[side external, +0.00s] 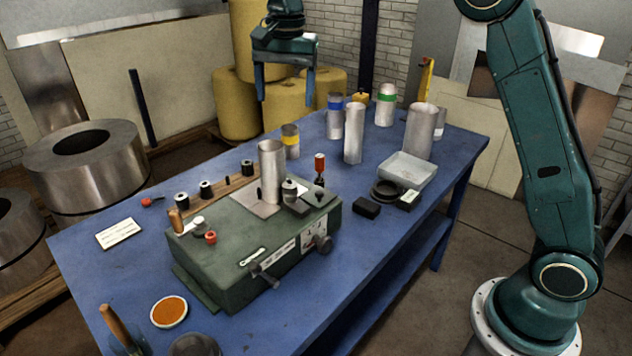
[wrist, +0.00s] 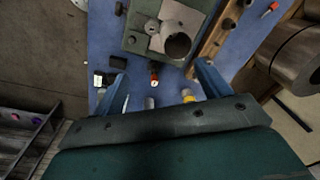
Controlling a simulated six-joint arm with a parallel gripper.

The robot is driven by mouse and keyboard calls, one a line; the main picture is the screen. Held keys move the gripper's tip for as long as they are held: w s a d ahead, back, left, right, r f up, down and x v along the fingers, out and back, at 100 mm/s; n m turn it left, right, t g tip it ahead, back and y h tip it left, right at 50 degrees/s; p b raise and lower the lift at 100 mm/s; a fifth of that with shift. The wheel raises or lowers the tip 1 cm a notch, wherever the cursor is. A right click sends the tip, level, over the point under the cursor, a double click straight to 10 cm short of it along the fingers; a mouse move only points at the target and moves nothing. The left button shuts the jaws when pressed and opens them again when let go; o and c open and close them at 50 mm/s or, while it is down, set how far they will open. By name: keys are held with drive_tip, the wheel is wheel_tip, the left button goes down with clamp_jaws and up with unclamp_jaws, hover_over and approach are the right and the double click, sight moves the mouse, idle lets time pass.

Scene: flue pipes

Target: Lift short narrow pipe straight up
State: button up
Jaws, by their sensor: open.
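Several upright grey metal pipes stand about; which one is the short narrow pipe is not marked. The shortest looks like the narrow pipe with a yellow band (side external: 290,142), standing behind the green machine; a yellow patch at the gripper's edge in the wrist view may be it. A plain pipe (side external: 271,172) stands on the machine and shows from above in the wrist view (wrist: 178,45). Other pipes are blue-banded (side external: 335,117), green-banded (side external: 385,105), plain and slim (side external: 354,134), and wide (side external: 420,130). My gripper (side external: 287,88) is open and empty, fingers down, high above the pipes.
The green machine (side external: 240,265) fills the middle of the blue table (side external: 110,275). A grey tray (side external: 405,170) and a black block (side external: 367,208) lie to the right. Yellow drums (side external: 238,105) stand behind.

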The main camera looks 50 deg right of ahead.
drive_tip(key=m, duration=0.2)
approach(271, 153)
drive_tip(key=w+d, duration=0.2)
drive_tip(key=w, duration=0.1)
drive_tip(key=shift+f+g, duration=0.2)
drive_tip(key=shift+g, duration=0.2)
drive_tip(key=shift+f, duration=0.1)
drive_tip(key=shift+f, duration=6.8)
drive_tip(key=c, duration=1.2)
drive_tip(key=shift+o, duration=0.2)
drive_tip(key=shift+r, duration=0.5)
drive_tip(key=shift+r, duration=0.7)
